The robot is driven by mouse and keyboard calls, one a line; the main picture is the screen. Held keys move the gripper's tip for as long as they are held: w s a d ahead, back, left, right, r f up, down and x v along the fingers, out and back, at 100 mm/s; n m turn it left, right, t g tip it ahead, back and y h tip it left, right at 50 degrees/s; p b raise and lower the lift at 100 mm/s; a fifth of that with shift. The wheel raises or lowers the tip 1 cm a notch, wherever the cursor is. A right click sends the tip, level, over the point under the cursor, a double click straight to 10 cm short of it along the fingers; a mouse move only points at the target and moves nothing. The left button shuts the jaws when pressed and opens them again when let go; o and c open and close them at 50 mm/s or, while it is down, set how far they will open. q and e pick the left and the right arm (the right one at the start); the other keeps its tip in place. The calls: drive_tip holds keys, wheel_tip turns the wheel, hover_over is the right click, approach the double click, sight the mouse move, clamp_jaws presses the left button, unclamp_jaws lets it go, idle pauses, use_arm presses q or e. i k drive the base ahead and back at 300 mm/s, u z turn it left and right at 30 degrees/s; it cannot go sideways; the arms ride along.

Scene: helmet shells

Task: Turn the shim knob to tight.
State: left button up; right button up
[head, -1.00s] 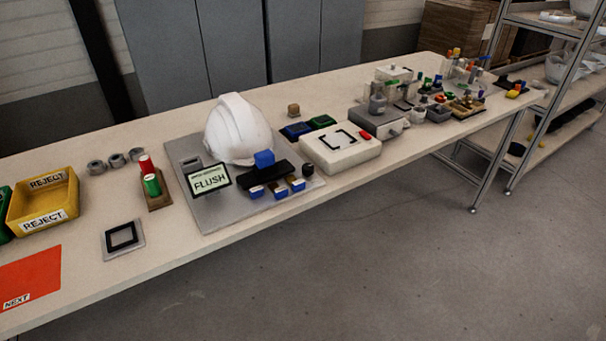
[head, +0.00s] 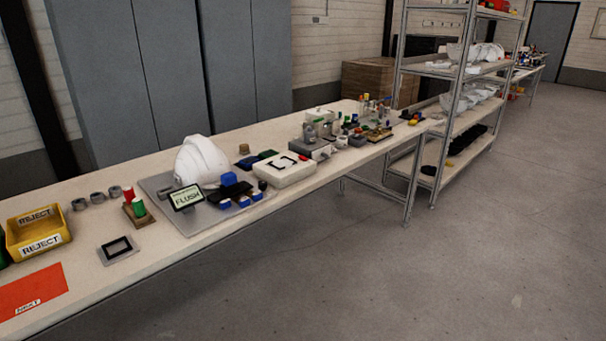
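A white helmet shell (head: 203,160) sits on a grey plate (head: 160,190) on the long bench. In front of the shell stands a small sign (head: 187,198) reading FLUSH. A blue block (head: 229,179) on a black base is beside the sign, with small blue blocks (head: 241,201) along the plate's front edge. A small black knob-like part (head: 263,185) is at the plate's right front corner. I cannot tell whether it is the shim knob, and its setting is too small to read. Neither of my grippers is in view.
A yellow REJECT bin (head: 38,232) and an orange mat (head: 30,291) are at the bench's left. A white box (head: 285,169) stands right of the plate, with many small parts beyond. A metal shelf rack (head: 440,110) stands past the bench. The floor (head: 400,280) in front is clear.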

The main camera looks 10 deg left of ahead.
sight(263, 184)
drive_tip(key=z, duration=0.35)
drive_tip(key=i, duration=0.85)
